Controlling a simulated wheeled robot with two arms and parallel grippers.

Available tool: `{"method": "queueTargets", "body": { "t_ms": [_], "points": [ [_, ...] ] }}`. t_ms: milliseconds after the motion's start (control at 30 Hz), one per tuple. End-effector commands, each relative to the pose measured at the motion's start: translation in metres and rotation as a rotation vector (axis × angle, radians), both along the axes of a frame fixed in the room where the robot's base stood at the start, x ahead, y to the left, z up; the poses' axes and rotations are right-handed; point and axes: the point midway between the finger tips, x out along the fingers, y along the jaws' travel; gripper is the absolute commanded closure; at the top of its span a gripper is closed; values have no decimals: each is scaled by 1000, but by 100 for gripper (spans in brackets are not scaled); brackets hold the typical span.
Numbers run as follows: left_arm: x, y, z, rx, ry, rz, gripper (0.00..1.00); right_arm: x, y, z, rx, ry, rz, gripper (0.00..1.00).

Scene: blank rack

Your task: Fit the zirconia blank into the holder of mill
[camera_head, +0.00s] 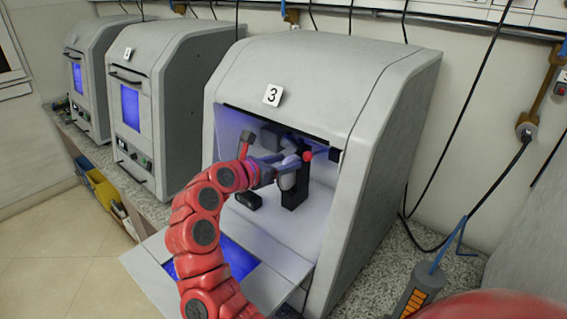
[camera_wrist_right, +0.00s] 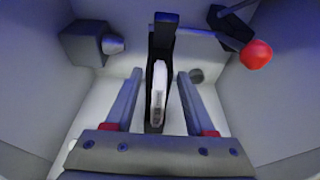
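The mill (camera_head: 300,75) marked 3 stands with its front open. Inside is the upright black holder (camera_head: 296,192), which also shows in the right wrist view (camera_wrist_right: 161,38). The white zirconia blank (camera_wrist_right: 158,88) is seen edge-on in the holder's slot, upright; how deeply it is seated I cannot tell. My right gripper (camera_wrist_right: 160,76) is open inside the mill. Its two fingers lie on either side of the blank with visible gaps. In the head view the right gripper (camera_head: 284,163) partly hides the holder and the blank. My left gripper is not in view.
A lever with a red knob (camera_wrist_right: 256,54) is right of the holder. A grey spindle block (camera_wrist_right: 88,43) is on the left. The mill's lowered door (camera_head: 160,275) lies below my right arm. Two closed mills (camera_head: 150,100) stand left. An orange-and-grey tool (camera_head: 418,292) is at lower right.

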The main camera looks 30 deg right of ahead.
Motion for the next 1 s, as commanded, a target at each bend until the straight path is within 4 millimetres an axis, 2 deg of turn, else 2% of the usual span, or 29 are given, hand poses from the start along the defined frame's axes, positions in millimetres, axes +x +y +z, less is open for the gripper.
{"method": "queueTargets", "body": {
  "t_ms": [267,367,467,800,1000],
  "points": [
    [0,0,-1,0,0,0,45,0,2,0,1,0,1,45],
    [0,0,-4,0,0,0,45,-2,11,1,2,1,4,45],
    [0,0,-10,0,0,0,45,-7,27,4,3,-1,6,45],
    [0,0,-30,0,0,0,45,-36,108,31,1,-4,5,45],
    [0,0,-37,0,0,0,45,-48,143,43,-2,-2,4,45]
  ]
}}
